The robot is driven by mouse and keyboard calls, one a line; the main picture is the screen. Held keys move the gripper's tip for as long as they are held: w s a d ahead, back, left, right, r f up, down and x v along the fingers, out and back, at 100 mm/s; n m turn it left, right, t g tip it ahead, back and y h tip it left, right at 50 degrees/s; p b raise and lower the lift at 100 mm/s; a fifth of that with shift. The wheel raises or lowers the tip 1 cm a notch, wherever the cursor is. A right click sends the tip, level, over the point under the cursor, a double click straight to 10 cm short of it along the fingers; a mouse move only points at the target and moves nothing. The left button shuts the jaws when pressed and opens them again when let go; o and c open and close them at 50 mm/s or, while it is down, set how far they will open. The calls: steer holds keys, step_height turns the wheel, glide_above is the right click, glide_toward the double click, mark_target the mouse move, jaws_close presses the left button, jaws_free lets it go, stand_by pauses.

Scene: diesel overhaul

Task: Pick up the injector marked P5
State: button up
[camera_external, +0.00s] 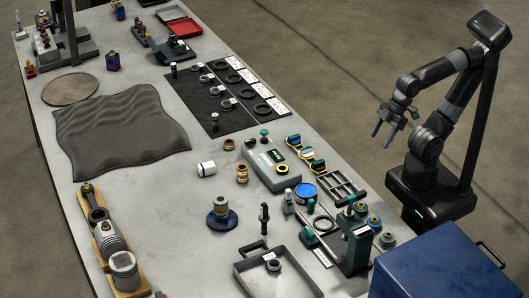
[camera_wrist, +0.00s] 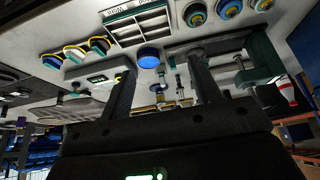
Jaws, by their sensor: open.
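No marking P5 is legible in either view, so I cannot tell which part is that injector. A slim dark upright part (camera_external: 264,217) stands on the table in front of the grey tray, and small upright parts (camera_external: 214,122) stand on the black mat; any of these could be an injector. My gripper (camera_external: 382,135) is open and empty, in the air beyond the table's right edge, apart from everything. In the wrist view its two fingers (camera_wrist: 162,66) are spread, with small metal parts on the table seen between them.
The table holds a grey device (camera_external: 272,170), a blue round tin (camera_external: 305,191), a green press (camera_external: 356,240), a grey tray (camera_external: 246,270) and a piston assembly (camera_external: 108,235). A dark cloth (camera_external: 115,130) lies at left. A blue cabinet (camera_external: 440,265) stands at the front right.

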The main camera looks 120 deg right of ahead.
steer(key=shift+c, duration=1.2)
steer(key=w+r, duration=0.3)
steer(key=w, duration=0.7)
steer(key=w+r, duration=0.3)
steer(key=w, duration=0.8)
steer(key=g, duration=0.1)
glide_toward(265, 204)
steer(key=x, duration=1)
steer(key=shift+w+d+f, duration=0.1)
steer(key=shift+f, duration=0.1)
